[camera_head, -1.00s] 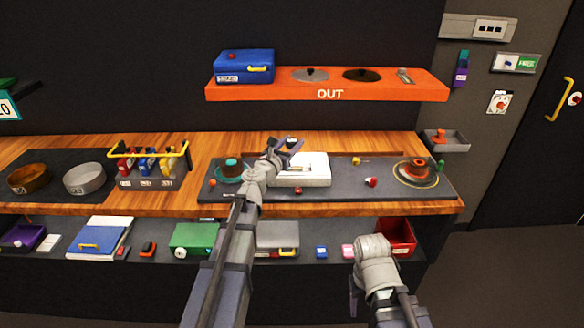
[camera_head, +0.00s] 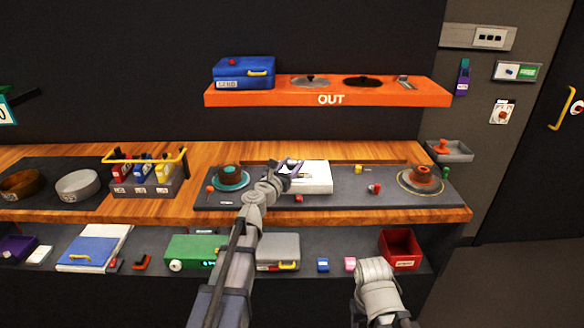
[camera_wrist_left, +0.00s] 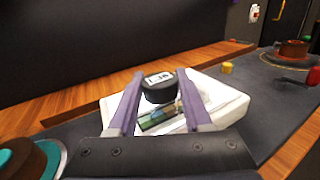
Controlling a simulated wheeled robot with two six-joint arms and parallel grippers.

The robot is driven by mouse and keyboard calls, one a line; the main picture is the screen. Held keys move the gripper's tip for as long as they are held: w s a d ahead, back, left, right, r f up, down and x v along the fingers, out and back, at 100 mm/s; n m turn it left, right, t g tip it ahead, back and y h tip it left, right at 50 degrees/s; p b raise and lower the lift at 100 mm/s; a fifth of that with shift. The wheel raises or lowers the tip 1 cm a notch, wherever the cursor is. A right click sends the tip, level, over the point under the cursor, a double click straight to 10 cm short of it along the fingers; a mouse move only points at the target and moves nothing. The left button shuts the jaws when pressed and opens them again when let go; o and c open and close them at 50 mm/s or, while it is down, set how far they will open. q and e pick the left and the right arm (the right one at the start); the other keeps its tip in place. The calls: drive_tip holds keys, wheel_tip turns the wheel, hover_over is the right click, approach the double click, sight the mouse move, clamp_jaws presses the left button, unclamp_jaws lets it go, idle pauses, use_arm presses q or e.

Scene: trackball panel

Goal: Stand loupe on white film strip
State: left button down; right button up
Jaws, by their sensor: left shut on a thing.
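My left gripper (camera_head: 290,168) is over the white light box (camera_head: 318,184) on the dark mat. In the left wrist view its two purple fingers (camera_wrist_left: 158,98) are shut on the loupe (camera_wrist_left: 158,90), a short black cylinder with a pale label on top. A dark strip with green and blue patches (camera_wrist_left: 158,120) lies on the light box below it. The fingers and loupe cover part of the box, so I cannot tell which strip is white or whether the loupe touches one. My right arm is low at the right; its gripper's jaws are not clear.
A brown pot on a teal ring (camera_head: 229,178) stands left of the light box, and another on a ringed plate (camera_head: 423,178) at the right. A small yellow block (camera_head: 358,169) and a red knob (camera_head: 375,188) lie between. The orange OUT shelf (camera_head: 380,98) hangs above.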

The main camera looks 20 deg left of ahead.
use_arm(q)
drive_tip(key=shift+f, duration=0.15)
drive_tip(key=shift+c, duration=1.6)
unclamp_jaws()
drive_tip(key=shift+r, duration=0.3)
drive_tip(key=s+a, duration=0.2)
drive_tip(key=s, duration=1)
drive_tip(key=shift+a+f, duration=0.15)
drive_tip(key=shift+w, duration=0.1)
